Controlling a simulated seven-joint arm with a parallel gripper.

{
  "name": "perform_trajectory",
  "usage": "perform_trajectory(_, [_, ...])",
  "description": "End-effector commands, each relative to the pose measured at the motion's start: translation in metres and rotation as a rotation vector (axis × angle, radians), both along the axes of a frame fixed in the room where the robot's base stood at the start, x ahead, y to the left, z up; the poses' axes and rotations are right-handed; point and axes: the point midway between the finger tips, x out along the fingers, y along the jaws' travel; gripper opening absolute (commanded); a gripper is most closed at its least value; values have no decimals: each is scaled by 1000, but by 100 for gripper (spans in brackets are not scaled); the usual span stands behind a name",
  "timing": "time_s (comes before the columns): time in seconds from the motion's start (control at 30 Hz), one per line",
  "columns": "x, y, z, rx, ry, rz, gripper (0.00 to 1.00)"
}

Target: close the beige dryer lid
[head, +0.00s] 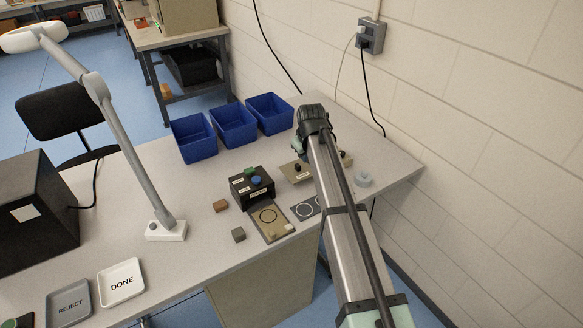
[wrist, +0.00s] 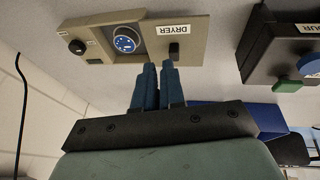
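The beige dryer (wrist: 205,50) lies across the top of the wrist view, with a DRYER label and a small dark knob (wrist: 174,50) on its plate. Beside that plate a blue disc (wrist: 125,39) shows uncovered in a recess, and a round dark knob (wrist: 77,46) sits on the far end. In the head view my arm hides the dryer's middle; its left part (head: 291,173) shows. My gripper (wrist: 159,66) has its two blue fingers together with only a thin gap and nothing seen between them. The fingertips appear just short of the small knob; contact cannot be told.
A black press (head: 251,187) with green and blue buttons stands left of the dryer. Blue bins (head: 233,126) stand behind. A grey ring (head: 363,180) lies to the right, near the wall (head: 480,130). A brown block (head: 220,206) and grey block (head: 238,235) lie at the left.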

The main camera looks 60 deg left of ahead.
Motion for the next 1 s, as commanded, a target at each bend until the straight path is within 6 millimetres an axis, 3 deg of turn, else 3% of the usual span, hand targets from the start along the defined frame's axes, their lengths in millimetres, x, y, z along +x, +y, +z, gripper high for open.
perform_trajectory(0.03, [-25,-3,-1,5,-38,-22,4])
perform_trajectory(0.2, [-77,-3,4,48,-155,-105,0])
perform_trajectory(0.43, [-118,-3,13,116,-245,-166,0])
perform_trajectory(0.67, [-122,2,9,132,-266,-180,0])
perform_trajectory(1.0, [-96,23,-33,130,-264,-180,0])
